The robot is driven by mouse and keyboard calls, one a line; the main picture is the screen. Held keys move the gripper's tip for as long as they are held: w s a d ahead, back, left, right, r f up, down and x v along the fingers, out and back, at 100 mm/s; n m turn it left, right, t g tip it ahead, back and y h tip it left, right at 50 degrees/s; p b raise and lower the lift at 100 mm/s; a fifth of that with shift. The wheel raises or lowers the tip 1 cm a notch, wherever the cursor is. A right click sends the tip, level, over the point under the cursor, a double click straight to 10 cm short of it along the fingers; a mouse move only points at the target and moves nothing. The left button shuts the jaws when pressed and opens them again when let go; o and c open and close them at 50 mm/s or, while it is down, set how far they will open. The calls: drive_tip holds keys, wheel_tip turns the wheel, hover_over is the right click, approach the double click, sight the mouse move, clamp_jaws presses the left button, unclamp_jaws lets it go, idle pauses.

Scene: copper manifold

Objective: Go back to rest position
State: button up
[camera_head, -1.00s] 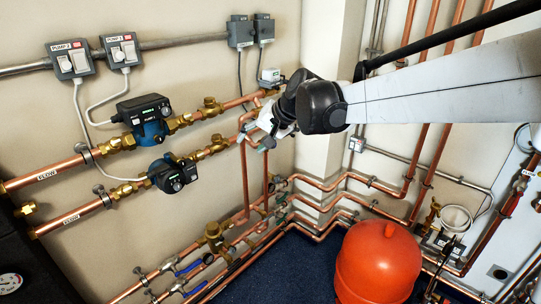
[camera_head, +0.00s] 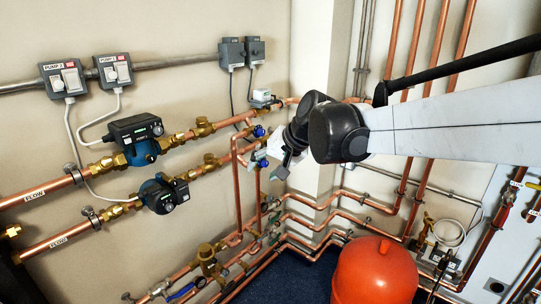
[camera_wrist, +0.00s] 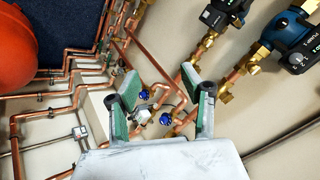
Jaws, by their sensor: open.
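My gripper (camera_head: 283,174) hangs at the end of my arm in the middle of the head view, in front of the corner pipework. In the wrist view my gripper (camera_wrist: 167,90) shows two green-padded fingers spread wide with nothing between them. Beyond and between the fingers are two blue valve heads, one upper (camera_wrist: 144,95) and one lower (camera_wrist: 166,119). The gripper looks apart from the pipes, though the exact gap cannot be told. My arm reaches in from the right of the head view.
Two pumps, upper (camera_head: 137,139) and lower (camera_head: 163,193), sit on copper pipes at left. Pump switches (camera_head: 64,78) are above. A red vessel (camera_head: 375,272) stands below my arm. A wall column (camera_head: 313,60) is behind the gripper. Blue floor shows between pipes and vessel.

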drive_tip(key=s+d+f+t+h, duration=0.1)
drive_tip(key=s+d+f+h, duration=0.2)
drive_tip(key=s+d, duration=0.8)
drive_tip(key=s+d+f+t+h, duration=0.1)
drive_tip(key=s+d+f+h, duration=0.2)
drive_tip(key=s+d, duration=0.9)
drive_tip(key=s+f, duration=0.1)
drive_tip(key=s, duration=0.3)
drive_tip(key=shift+s, duration=0.4)
drive_tip(key=shift+d, duration=0.1)
